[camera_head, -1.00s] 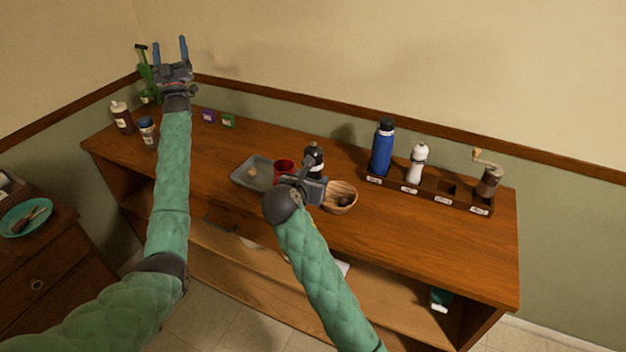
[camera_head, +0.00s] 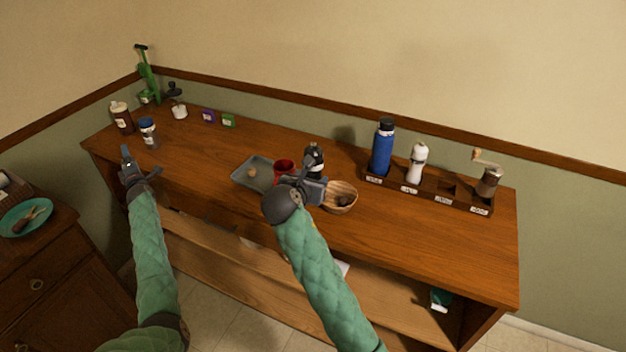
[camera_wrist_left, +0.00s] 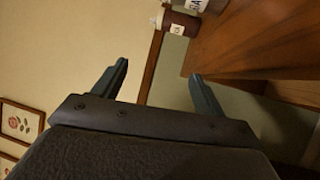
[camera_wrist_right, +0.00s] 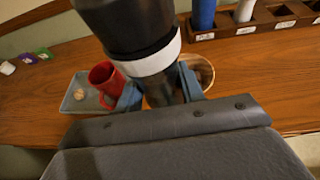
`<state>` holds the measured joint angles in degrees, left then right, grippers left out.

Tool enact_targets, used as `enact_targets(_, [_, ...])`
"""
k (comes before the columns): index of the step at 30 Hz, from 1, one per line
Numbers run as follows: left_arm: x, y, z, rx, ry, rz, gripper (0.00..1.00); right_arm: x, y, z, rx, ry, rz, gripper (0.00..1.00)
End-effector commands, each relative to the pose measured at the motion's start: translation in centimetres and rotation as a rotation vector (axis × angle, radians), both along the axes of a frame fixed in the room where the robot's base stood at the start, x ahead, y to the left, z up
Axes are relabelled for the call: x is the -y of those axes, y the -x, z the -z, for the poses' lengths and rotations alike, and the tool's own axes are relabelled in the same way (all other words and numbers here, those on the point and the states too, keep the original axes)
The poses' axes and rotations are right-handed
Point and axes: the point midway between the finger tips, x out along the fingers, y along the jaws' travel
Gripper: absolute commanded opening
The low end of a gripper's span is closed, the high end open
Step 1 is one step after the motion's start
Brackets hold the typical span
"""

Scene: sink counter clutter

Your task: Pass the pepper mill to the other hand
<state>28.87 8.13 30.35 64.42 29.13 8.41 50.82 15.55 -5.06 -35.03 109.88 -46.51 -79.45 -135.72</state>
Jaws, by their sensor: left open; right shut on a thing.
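The pepper mill (camera_head: 314,157), black with a white band, is in my right gripper (camera_head: 318,190). In the right wrist view the mill (camera_wrist_right: 130,25) stands up between the fingers, its dark lower part between them and partly hidden. It is held over the counter, near the red mug and wooden bowl. My left gripper (camera_head: 139,164) is open and empty at the counter's front left edge, well apart from the mill. In the left wrist view its two fingers (camera_wrist_left: 158,85) are spread with nothing between them.
A grey tray (camera_head: 243,182), red mug (camera_head: 283,168) and wooden bowl (camera_head: 346,205) surround the right gripper. A rack (camera_head: 425,196) at right holds a blue bottle (camera_head: 382,150), white mill (camera_head: 417,164) and crank grinder (camera_head: 489,182). Bottles (camera_head: 148,133) stand at left. The counter's right front is clear.

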Motion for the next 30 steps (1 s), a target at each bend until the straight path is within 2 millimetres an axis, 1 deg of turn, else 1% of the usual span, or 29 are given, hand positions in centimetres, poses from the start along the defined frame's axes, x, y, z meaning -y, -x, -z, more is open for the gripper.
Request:
enact_targets(1, [0.0,0.9,2.4,-0.023,0.031,0.01,0.71,0.0,0.0,-0.1,0.001,0.0,0.0,0.0])
enact_targets(2, [0.1,1.3,3.6,-0.038,0.044,0.018,0.71,0.0,0.0,-0.1,0.001,0.0,0.0,0.0])
enact_targets(3, [0.3,1.9,5.3,-0.059,0.057,0.028,0.71,0.0,0.0,-0.1,0.001,0.0,0.0,0.0])
enact_targets(8, [1.8,4.2,11.9,-0.168,0.078,0.075,0.71,0.0,0.0,-0.1,0.001,0.0,0.0,0.0])
enact_targets(12, [3.7,6.4,17.2,-0.275,0.068,0.121,0.71,0.0,0.0,-0.1,0.001,0.0,0.0,0.0])
enact_targets(14, [4.7,7.4,19.4,-0.325,0.058,0.144,0.71,0.0,0.0,-0.1,0.001,0.0,0.0,0.0])
enact_targets(15, [5.4,8.2,20.9,-0.361,0.047,0.161,0.71,0.0,0.0,-0.1,0.001,0.0,0.0,0.0])
enact_targets(17, [6.7,9.2,23.0,-0.416,0.024,0.188,0.71,0.0,0.0,-0.1,0.001,0.0,0.0,0.0])
enact_targets(21, [10.0,11.7,27.5,-0.553,-0.048,0.262,0.71,0.0,0.0,-0.1,0.001,0.0,0.0,0.0])
enact_targets(26, [14.2,14.8,32.1,-0.709,-0.153,0.356,0.71,0.0,0.0,-0.1,0.001,0.0,0.0,0.0])
enact_targets(30, [18.0,17.8,36.0,-0.837,-0.248,0.444,0.71,0.0,0.0,-0.1,0.001,0.0,0.0,0.0])
